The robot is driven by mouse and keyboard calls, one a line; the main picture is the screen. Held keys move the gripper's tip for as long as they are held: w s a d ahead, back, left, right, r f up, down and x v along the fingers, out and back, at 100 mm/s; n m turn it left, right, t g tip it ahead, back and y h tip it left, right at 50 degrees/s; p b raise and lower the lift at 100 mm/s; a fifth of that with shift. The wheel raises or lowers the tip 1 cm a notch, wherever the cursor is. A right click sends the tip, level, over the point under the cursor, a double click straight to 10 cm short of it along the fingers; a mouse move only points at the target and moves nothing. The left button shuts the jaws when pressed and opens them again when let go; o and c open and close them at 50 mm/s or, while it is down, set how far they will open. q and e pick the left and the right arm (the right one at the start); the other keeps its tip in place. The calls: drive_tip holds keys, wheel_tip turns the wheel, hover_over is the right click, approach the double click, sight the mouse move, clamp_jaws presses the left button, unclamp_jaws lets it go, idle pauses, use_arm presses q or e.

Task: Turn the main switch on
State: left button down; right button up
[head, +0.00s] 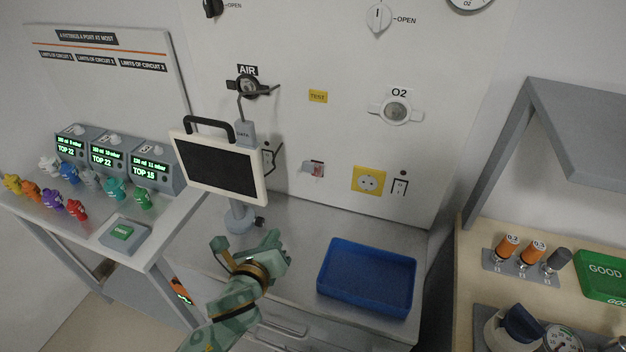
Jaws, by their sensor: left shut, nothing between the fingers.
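My left gripper (280,252) is shut and empty. It is above the grey worktop (305,236), in front of the monitor's stand and left of the blue tray. No part in view is clearly labelled as the main switch. A small red and white fitting (312,168) sits on the wall right of the monitor. A rocker-like wall fitting (399,187) is right of the yellow socket (369,181). Another wall fitting (269,157) is partly hidden behind the monitor. Their positions are too small to read. My gripper is apart from all of them. My right gripper is not in view.
The monitor (215,165) on its stand is left of my gripper. A blue tray (367,277) is on the right. AIR (248,87) and O2 (396,112) outlets are above. Left, a shelf holds display units (110,155) and coloured fittings; right, a grey frame (497,150) stands over a bench.

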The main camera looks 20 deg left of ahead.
use_arm(q)
drive_tip(key=w+d+r+m, duration=0.1)
drive_tip(key=m, duration=0.1)
drive_tip(key=w+d+r+m+t+h, duration=0.1)
drive_tip(key=m, duration=0.1)
drive_tip(key=w+d+r+m+t+h, duration=0.1)
drive_tip(key=m, duration=0.2)
drive_tip(key=shift+w+r, duration=0.15)
drive_tip(key=shift+w, duration=0.25)
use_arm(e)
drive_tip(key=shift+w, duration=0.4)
